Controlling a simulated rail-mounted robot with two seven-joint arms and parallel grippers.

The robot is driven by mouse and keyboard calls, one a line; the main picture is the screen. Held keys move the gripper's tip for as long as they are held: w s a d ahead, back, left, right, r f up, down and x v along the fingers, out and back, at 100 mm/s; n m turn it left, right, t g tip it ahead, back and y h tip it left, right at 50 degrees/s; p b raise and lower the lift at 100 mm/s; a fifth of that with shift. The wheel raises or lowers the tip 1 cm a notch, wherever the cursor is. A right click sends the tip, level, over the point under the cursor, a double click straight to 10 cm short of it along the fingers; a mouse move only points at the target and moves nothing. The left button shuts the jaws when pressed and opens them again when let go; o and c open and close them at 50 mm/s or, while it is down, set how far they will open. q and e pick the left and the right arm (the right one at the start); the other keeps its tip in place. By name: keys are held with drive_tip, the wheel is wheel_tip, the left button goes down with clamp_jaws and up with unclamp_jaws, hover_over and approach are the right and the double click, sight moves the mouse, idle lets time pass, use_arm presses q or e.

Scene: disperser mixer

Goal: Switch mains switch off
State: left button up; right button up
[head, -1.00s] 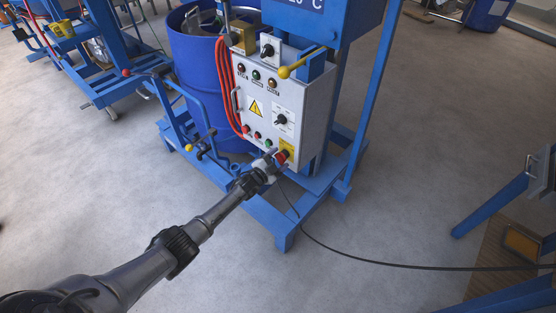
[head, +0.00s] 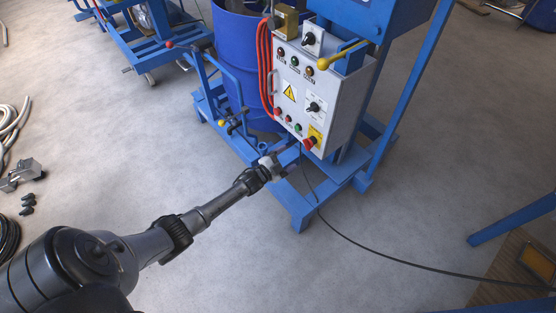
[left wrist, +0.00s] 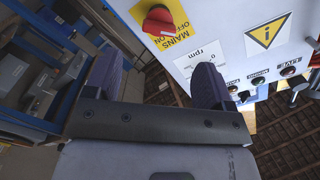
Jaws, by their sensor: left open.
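The mains switch is a red rotary knob (head: 309,142) on a yellow plate (head: 316,133) at the lower right corner of the light grey control box (head: 340,88). In the left wrist view, the red knob (left wrist: 157,20) stands at the top, its plate lettered MAINS, OFF and ON. Its exact setting is hard to tell. My left gripper (head: 286,151) is just left of and below the knob in the head view. In the left wrist view its two fingers (left wrist: 156,78) are apart with nothing between them, and the knob is beyond them. My right gripper is not in view.
The box also carries a black rotary knob (head: 314,107), a warning sign (head: 289,92) and several small buttons and lamps. A blue drum (head: 238,55) and blue frame (head: 330,182) stand around it. A black cable (head: 400,265) crosses the floor. The floor in front is mostly clear.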

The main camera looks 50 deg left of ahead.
use_arm(q)
drive_tip(key=s+p, duration=0.1)
drive_tip(key=s, duration=0.3)
idle(0.7)
